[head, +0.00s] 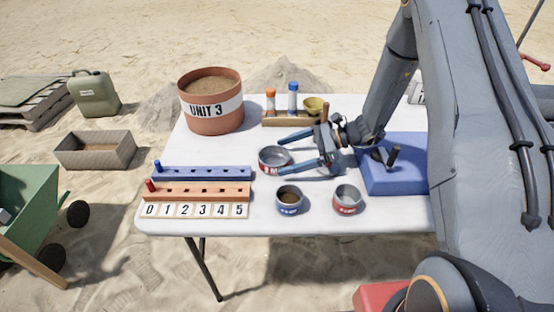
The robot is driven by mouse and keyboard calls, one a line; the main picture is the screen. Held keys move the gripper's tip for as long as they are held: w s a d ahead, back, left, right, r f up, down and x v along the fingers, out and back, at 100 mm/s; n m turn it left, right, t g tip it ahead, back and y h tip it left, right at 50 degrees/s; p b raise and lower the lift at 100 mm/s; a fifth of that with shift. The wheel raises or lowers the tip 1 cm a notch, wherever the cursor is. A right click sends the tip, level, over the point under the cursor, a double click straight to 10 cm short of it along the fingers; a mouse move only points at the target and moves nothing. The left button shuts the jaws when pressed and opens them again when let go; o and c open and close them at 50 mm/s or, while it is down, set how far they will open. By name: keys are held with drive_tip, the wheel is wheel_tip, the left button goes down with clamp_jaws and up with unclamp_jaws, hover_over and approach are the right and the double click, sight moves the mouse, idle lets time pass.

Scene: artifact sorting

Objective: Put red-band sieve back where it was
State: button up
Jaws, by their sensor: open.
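A shallow grey round pan with a reddish band, which looks like the red-band sieve (267,163), sits on the white table near its middle. My gripper (288,156) reaches in from the right and is open. Its two fingers extend left, one on the far side and one on the near side of the pan. I cannot tell whether they touch it. The pan's right part is partly hidden by the gripper. In front stand a blue-band cup (289,209) with brown soil in it and a grey cup with a red band (346,209).
A terracotta bucket marked UNIT 3 (211,122) stands at the back left. A wooden rack (290,122) with two vials and a small bowl is behind my gripper. Blue (215,173) and orange (215,187) peg rails lie left. A blue box (400,185) lies right.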

drive_tip(key=b+v, duration=0.1)
drive_tip(key=v, duration=0.5)
drive_tip(key=shift+d, duration=0.2)
drive_tip(key=shift+s+d+r, duration=0.1)
drive_tip(key=shift+d+r, duration=0.25)
drive_tip(key=shift+d, duration=0.1)
drive_tip(key=s+d+r+n+h, duration=0.2)
drive_tip(key=s+r+n+h, duration=0.1)
drive_tip(key=s+n, duration=0.3)
drive_tip(key=s+d+r+n+h, duration=0.2)
drive_tip(key=s+n+h, duration=0.4)
drive_tip(key=s, duration=0.3)
drive_tip(key=s+d+r+n+h, duration=0.2)
drive_tip(key=s+r+n+h, duration=0.1)
drive_tip(key=s+n, duration=0.3)
drive_tip(key=shift+s+r+h, duration=0.35)
drive_tip(key=shift+s+h, duration=0.3)
drive_tip(key=shift+h, duration=0.05)
